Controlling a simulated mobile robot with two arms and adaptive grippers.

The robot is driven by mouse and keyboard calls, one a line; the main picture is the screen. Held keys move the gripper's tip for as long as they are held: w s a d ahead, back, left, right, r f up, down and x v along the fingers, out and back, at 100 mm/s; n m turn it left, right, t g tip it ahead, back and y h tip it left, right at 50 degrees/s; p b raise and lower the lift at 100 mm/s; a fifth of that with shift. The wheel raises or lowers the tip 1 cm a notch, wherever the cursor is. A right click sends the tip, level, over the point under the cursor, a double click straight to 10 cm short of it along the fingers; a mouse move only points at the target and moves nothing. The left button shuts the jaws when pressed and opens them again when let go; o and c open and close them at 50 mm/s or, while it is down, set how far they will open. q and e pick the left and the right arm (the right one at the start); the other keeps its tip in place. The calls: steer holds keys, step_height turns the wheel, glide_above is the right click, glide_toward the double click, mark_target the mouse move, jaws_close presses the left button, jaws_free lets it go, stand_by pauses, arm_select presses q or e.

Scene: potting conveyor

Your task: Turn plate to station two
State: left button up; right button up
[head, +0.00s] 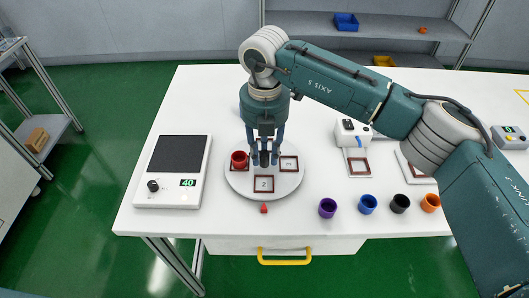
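The round white plate (239,186) lies on the white table and carries several dark-framed square stations. A red cup (239,160) stands on the left station. The front station (264,184) seems to bear a 2 and faces a small red marker (264,208) on the table. Another station (289,164) is at the right. My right gripper (265,163) points straight down over the plate's middle, its fingers on either side of a dark upright post or knob. I cannot tell if they touch it. The gripper hides the plate's back part. My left gripper is not in view.
A scale-like device (173,171) reading 40 stands at the left. Purple (327,208), blue (368,204), black (400,203) and orange (430,203) cups stand at the front right. A small white device (352,134) is behind them. My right arm spans the right side.

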mark_target(265, 152)
step_height(265, 152, up, 12)
stand_by(0.6)
